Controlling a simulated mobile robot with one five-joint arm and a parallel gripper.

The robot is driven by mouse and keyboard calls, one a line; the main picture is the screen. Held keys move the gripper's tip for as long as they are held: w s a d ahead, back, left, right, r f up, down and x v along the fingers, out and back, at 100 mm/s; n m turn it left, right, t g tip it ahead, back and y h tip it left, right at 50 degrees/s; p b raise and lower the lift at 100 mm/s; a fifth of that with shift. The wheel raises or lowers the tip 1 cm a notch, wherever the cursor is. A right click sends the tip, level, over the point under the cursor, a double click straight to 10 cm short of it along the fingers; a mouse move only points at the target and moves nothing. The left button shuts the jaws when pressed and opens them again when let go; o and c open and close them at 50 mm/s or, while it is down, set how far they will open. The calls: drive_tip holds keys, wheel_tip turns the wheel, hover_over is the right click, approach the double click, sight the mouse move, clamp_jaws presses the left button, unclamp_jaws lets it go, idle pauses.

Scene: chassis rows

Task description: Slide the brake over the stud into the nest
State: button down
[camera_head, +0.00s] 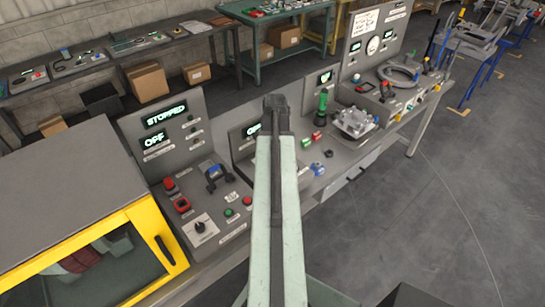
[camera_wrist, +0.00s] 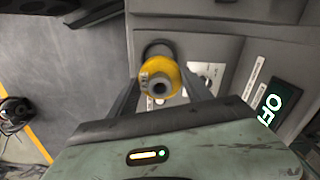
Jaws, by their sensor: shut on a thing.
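In the wrist view my gripper (camera_wrist: 160,77) has its two dark fingers on either side of a round yellow part (camera_wrist: 168,71), which looks like the brake, and is shut on it. A dark grey round end with a hole (camera_wrist: 159,89) shows at the middle of the yellow part, on the near side. A dark cylinder (camera_wrist: 157,49) shows just beyond it, close to a grey panel. I cannot tell which of these is the stud or whether the brake is around it. The nest is not clear. In the head view my arm hides the gripper and the brake.
Behind my arm stands a grey control bench (camera_head: 238,208) with buttons, knobs and a display reading STOPPED and OFF (camera_head: 160,125). A yellow-framed cabinet (camera_head: 150,225) is at the left. A metal fixture (camera_head: 354,122) stands to the right. Open floor (camera_head: 440,215) lies at the right.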

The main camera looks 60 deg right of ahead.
drive_tip(key=shift+f+b, duration=0.7)
drive_tip(key=shift+f, duration=0.4)
drive_tip(key=shift+s+f+b, duration=0.1)
drive_tip(key=shift+f+b, duration=0.9)
drive_tip(key=shift+b, duration=0.05)
drive_tip(key=shift+f+b, duration=3.25)
drive_tip(key=shift+c, duration=1.9)
unclamp_jaws()
drive_tip(key=shift+r, duration=0.15)
wheel_tip(320, 180, up, 8)
drive_tip(key=p, duration=0.8)
drive_tip(key=shift+f, duration=0.2)
